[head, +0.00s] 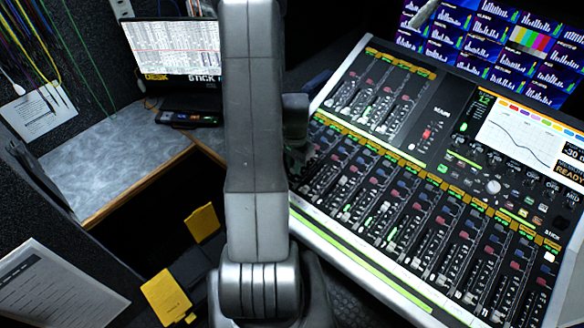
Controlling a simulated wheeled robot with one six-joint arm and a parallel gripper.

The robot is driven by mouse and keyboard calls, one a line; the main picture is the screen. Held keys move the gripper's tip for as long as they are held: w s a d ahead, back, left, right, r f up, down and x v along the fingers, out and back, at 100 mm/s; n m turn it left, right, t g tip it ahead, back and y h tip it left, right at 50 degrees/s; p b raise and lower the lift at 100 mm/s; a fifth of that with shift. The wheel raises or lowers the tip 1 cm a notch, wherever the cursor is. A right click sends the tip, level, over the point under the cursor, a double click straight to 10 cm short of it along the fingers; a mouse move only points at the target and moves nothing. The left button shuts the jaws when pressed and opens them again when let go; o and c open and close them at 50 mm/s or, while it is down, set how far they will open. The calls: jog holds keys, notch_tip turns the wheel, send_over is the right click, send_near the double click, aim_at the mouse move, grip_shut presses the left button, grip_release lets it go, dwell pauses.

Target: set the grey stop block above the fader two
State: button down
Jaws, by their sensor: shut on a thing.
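The mixing console (400,255) fills the right half of the head view, with a long front row of faders and a shorter bank behind it. Fader numbers are too small to read, so I cannot tell which is fader two. My gripper (299,160) shows only in part, dark, beside my upright arm and over the console's left end. Its fingertips are hard to make out. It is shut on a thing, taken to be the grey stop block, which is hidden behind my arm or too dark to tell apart.
A screen (530,140) is set in the console's right part, and a wall of monitors (495,50) stands behind. At left are a grey desk (110,165) with a laptop (178,50), hanging cables and paper sheets. Yellow pieces (166,297) lie low beside my arm.

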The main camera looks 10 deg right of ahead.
jog(key=shift+w+d, duration=0.1)
jog(key=c, duration=1.4)
grip_release()
notch_tip(320, 180, up, 14)
jog(key=b, duration=0.1)
jog(key=shift+f, duration=0.1)
notch_tip(320, 180, down, 14)
jog(key=shift+r+p, duration=0.1)
jog(key=shift+p, duration=0.5)
jog(key=shift+r, duration=0.15)
